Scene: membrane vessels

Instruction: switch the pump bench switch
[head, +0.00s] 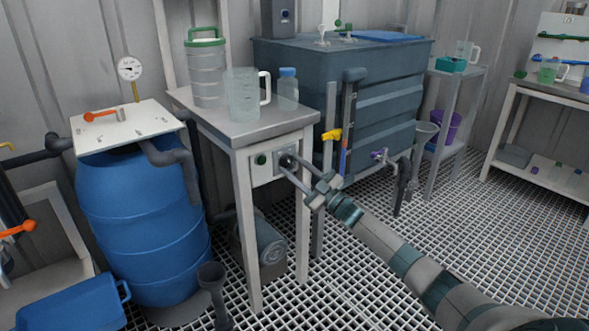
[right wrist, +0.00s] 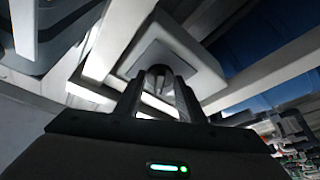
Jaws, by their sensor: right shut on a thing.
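The pump bench (head: 262,133) is a narrow white-legged table with a grey top. The dark switch knob (head: 286,160) sits at the right of the panel. My right gripper (head: 285,164) reaches it from the lower right and is shut on it. In the right wrist view the knob (right wrist: 159,75) sits between the two fingers, in front of a pale square plate (right wrist: 165,58). The fingers partly hide the knob. My left gripper is not in view.
A clear jug (head: 243,95), a bottle (head: 287,88) and a green-lidded container (head: 206,68) stand on the bench. A blue barrel (head: 142,225) is at its left and a large dark tank (head: 390,85) behind right. Open grating floor (head: 480,235) lies at the right.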

